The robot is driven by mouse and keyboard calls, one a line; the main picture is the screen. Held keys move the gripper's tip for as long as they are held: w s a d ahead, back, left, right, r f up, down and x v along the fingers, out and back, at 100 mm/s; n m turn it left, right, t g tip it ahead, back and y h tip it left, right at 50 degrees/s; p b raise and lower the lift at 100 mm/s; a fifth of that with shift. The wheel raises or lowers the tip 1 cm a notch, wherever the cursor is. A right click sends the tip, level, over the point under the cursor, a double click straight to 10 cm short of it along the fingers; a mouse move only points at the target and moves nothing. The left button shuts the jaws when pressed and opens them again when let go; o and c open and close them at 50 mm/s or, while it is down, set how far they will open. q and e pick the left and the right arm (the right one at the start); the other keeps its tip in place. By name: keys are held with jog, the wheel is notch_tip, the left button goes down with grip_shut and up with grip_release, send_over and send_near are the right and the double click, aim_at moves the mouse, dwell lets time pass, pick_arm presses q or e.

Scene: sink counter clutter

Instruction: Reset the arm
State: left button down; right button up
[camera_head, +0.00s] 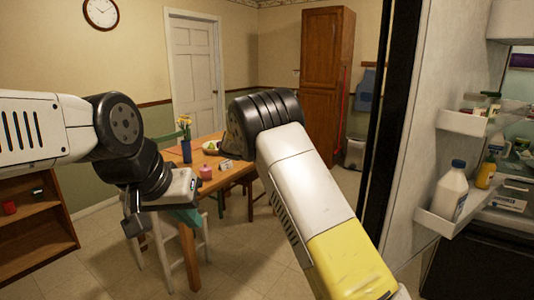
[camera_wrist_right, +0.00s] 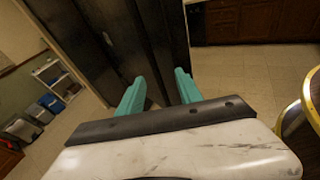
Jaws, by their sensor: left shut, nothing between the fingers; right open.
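My left arm comes in from the left in the head view and bends down at a black joint. Its gripper (camera_head: 187,216) has teal fingers, shows small beside the wooden table and is shut with nothing held. My right arm rises from the bottom right of the head view with a yellow and white link, and its gripper is out of sight there. In the right wrist view my right gripper (camera_wrist_right: 158,90) has two teal fingers spread apart, with nothing between them. Dark tall doors (camera_wrist_right: 120,45) and the floor show beyond these fingers.
A wooden table (camera_head: 235,172) with a flower vase (camera_head: 186,148), a pink pot (camera_head: 206,172) and a plate stands behind the arms. An open fridge with a milk bottle (camera_head: 450,190) is at the right. A low wooden shelf (camera_head: 35,225) is at the left.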

jog(key=s+d+m+y, duration=0.5)
jog(key=s+d+y, duration=0.3)
jog(key=s, duration=0.2)
jog(key=s+a+r+m+t+y, duration=0.1)
jog(key=s+a+m+t+y, duration=0.2)
jog(key=s, duration=0.7)
jog(key=s+a+r+m+t+y, duration=0.1)
jog(key=s+a+m+t+y, duration=0.3)
jog(key=s, duration=0.5)
jog(key=m+y, duration=0.2)
jog(key=m, duration=0.1)
jog(key=shift+s+r+m+y, duration=0.3)
jog(key=shift+s+m, duration=0.05)
jog(key=shift+m, duration=0.05)
